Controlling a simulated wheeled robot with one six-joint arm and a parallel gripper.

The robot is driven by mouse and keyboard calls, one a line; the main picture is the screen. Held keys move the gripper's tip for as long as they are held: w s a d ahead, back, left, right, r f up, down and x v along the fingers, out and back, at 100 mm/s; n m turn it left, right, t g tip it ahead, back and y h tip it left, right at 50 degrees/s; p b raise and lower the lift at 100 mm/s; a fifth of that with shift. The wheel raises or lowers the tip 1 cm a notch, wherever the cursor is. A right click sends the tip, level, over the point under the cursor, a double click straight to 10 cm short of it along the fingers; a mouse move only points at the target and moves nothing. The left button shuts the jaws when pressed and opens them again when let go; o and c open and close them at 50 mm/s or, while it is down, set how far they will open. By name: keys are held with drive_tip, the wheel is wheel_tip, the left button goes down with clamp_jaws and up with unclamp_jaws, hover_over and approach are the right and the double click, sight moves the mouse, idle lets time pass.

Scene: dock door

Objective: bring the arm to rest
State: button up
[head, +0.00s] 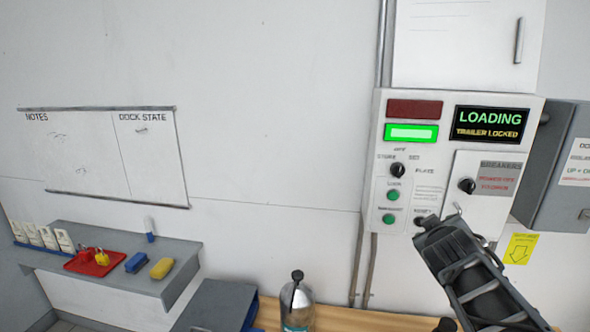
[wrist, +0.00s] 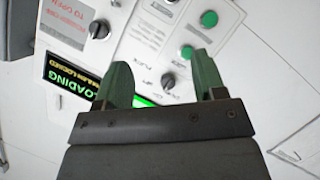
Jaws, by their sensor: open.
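My gripper (wrist: 163,82) is open and empty in the wrist view, its two green fingers apart in front of the control panel. The control panel (head: 425,180) has a lit green lamp (head: 411,133), a dark red lamp (head: 413,109) and a screen (head: 490,123) reading LOADING, TRAILER LOCKED. It also has black knobs and green buttons. Whether the gripper touches the panel cannot be told.
A grey shelf (head: 120,250) at the left holds white bottles, a red tray (head: 92,263), a blue block and a yellow block. A clear bottle (head: 297,305) stands at the bottom centre. A grey box (head: 570,165) is on the wall at right. The wall between whiteboard (head: 150,155) and panel is clear.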

drive_tip(key=s+a+f+m+g+y+b, duration=0.1)
drive_tip(key=s+a+f+g+y, duration=0.2)
drive_tip(key=s+a+f, duration=0.3)
drive_tip(key=s+a+f+m+g+y+b, duration=0.1)
drive_tip(key=s+a+f+m+g+y, duration=0.1)
drive_tip(key=s+a+f, duration=0.5)
wheel_tip(320, 180, down, 4)
drive_tip(key=shift+s+a+f+m+g+y+b, duration=0.25)
drive_tip(key=shift+a+g+y, duration=0.35)
drive_tip(key=shift+a+g, duration=0.45)
